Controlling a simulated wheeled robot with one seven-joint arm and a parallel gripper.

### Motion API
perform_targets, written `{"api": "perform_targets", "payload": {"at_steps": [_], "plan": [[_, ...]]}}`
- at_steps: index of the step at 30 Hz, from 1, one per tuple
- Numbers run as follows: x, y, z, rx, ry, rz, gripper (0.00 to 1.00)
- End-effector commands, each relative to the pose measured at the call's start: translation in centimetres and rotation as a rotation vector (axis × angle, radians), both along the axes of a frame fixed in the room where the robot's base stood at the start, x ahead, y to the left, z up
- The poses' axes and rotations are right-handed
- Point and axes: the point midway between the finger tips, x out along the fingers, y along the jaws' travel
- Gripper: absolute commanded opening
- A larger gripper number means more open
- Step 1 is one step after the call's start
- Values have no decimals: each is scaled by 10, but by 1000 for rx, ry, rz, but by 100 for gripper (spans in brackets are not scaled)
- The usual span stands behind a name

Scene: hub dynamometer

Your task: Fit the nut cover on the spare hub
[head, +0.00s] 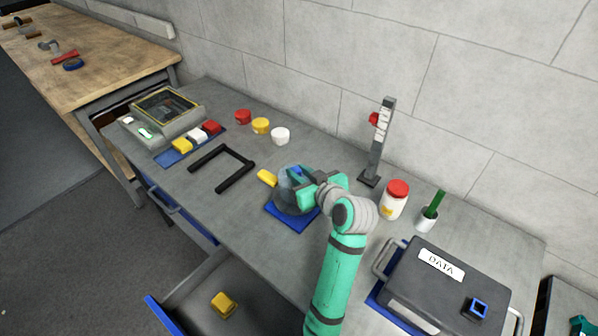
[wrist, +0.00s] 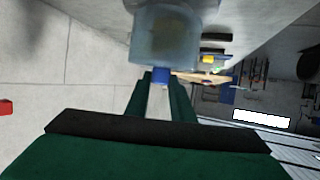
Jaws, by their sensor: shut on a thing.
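My gripper (head: 300,178) is shut on a small blue tab, which also shows between the fingertips in the wrist view (wrist: 161,75). The tab joins a translucent grey-blue cup, apparently the nut cover (wrist: 176,38), just beyond the fingers. In the head view the cover (head: 283,182) and a grey round body, apparently the spare hub (head: 290,208), overlap above a blue mat (head: 294,222). My gripper hides part of both. I cannot tell whether the cover touches the hub or is held above it.
A yellow piece (head: 267,178) lies just left of the hub. A black U-shaped frame (head: 222,168) is farther left. A post with a red slider (head: 378,145), a red-lidded jar (head: 393,202) and a cup (head: 427,221) stand right. A DATA case (head: 447,283) is front right. An open drawer (head: 222,275) juts out in front.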

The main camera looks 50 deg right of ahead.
Motion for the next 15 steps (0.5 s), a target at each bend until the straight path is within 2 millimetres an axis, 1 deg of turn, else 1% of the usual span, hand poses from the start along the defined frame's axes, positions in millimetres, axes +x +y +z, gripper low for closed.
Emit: {"api": "perform_targets", "payload": {"at_steps": [15], "plan": [[0, 0, -9, 0, 0, 1, 0]]}}
